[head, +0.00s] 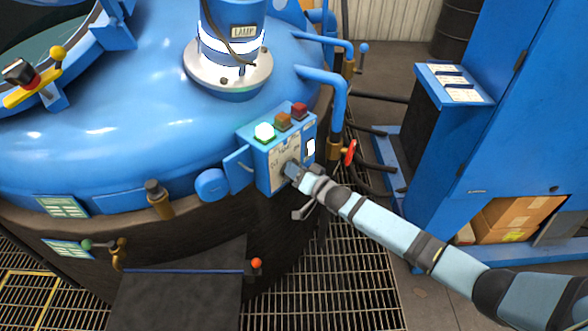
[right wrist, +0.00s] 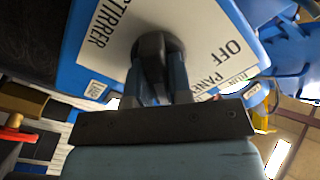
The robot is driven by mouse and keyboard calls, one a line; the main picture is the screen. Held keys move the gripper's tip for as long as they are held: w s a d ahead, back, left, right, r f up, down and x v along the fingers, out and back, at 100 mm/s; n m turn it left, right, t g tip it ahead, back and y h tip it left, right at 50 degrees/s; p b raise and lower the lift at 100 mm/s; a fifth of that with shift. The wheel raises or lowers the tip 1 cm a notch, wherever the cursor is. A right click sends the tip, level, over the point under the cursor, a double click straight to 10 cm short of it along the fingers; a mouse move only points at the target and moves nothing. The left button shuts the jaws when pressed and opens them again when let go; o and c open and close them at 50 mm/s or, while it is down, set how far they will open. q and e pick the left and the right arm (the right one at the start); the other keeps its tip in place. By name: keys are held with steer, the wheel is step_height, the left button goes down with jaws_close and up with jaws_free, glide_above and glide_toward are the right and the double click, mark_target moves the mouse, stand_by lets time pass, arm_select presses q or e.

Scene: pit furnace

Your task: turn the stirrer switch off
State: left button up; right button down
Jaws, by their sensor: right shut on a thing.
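The stirrer switch is a dark knob (right wrist: 152,48) on a white plate (right wrist: 108,45) lettered STIRRER and OFF in the right wrist view. The plate is on the front of a small blue control box (head: 262,172) on the side of the blue vessel. My right gripper (head: 291,170) is at the box front, its two fingers (right wrist: 160,80) shut on the knob from either side. The fingers hide part of the knob, and I cannot tell which position it points to. My left gripper is not in view.
On top of the box, a green lamp (head: 264,131) is lit beside an orange lamp (head: 283,120) and a red lamp (head: 299,110). A red valve handle (head: 349,152) is close right of my gripper. A blue cabinet (head: 510,120) stands farther right. Grating (head: 340,285) covers the floor.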

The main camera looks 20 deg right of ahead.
steer(key=n, duration=0.4)
steer(key=shift+s+a, duration=0.1)
steer(key=shift+a, duration=0.05)
steer(key=n, duration=0.4)
steer(key=shift+s+a+n, duration=0.1)
steer(key=shift+n, duration=0.2)
steer(key=n, duration=0.4)
steer(key=shift+a+n, duration=0.15)
steer(key=shift+n, duration=0.15)
steer(key=shift+s+a+f+n+b, duration=0.1)
steer(key=shift+n+b, duration=0.25)
steer(key=shift+n, duration=1.45)
steer(key=c, duration=1)
jaws_free()
steer(key=shift+c, duration=0.2)
steer(key=shift+s, duration=0.1)
